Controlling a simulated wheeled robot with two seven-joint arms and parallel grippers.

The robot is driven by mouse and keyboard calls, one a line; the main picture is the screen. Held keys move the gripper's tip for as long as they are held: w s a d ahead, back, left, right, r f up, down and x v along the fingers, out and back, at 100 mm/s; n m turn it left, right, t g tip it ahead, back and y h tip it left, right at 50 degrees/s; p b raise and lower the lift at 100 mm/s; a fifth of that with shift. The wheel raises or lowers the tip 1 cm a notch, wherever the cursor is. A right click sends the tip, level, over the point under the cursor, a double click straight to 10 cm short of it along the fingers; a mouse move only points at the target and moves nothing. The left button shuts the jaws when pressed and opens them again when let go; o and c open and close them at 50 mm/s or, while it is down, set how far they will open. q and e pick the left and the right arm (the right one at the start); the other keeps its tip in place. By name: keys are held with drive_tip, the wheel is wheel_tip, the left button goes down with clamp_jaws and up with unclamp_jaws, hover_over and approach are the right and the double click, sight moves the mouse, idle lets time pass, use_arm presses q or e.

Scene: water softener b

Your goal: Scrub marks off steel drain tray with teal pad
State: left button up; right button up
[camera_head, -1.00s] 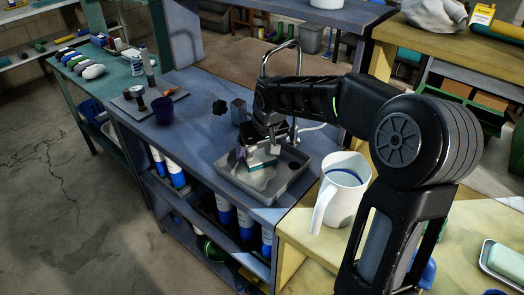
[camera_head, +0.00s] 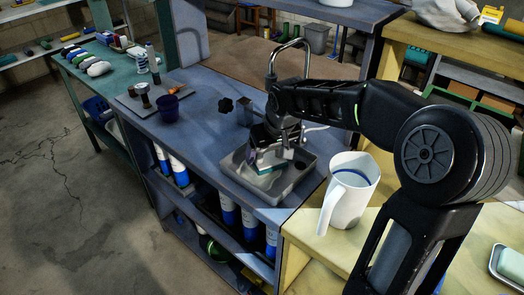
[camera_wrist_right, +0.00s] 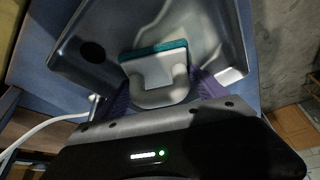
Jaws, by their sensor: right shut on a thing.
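The steel drain tray (camera_head: 294,183) sits on the blue bench; in the right wrist view its grey floor and dark drain hole (camera_wrist_right: 92,52) show. My right gripper (camera_head: 268,158) is over the tray, shut on the white holder of the teal pad (camera_head: 262,171). In the right wrist view, the teal pad (camera_wrist_right: 153,48) forms the far edge of the white holder, between the purple fingertips of the right gripper (camera_wrist_right: 164,92). I cannot tell whether the pad touches the tray floor. Marks on the tray are not clear. My left gripper is not in view.
A curved faucet (camera_head: 290,55) stands behind the tray. A white pitcher (camera_head: 350,195) stands to the right, close to my right arm.

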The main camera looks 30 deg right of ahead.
sight(267, 163)
drive_tip(key=shift+s+d+f, duration=0.15)
drive_tip(key=shift+s, duration=0.3)
drive_tip(key=shift+s+d+f, duration=0.1)
drive_tip(key=shift+s+f, duration=0.05)
drive_tip(key=shift+s, duration=0.3)
drive_tip(key=shift+s, duration=0.1)
drive_tip(key=shift+a, duration=0.1)
drive_tip(key=shift+s+a, duration=0.35)
drive_tip(key=shift+a, duration=0.55)
drive_tip(key=shift+w+a+r, duration=0.1)
drive_tip(key=shift+w+a, duration=0.1)
drive_tip(key=shift+w, duration=0.45)
drive_tip(key=shift+w+a, duration=0.2)
drive_tip(key=shift+w, duration=0.45)
drive_tip(key=shift+w+a+r, duration=0.1)
drive_tip(key=shift+w+a, duration=0.1)
drive_tip(key=shift+w, duration=0.55)
drive_tip(key=shift+w+d+r, duration=0.1)
drive_tip(key=shift+r, duration=0.05)
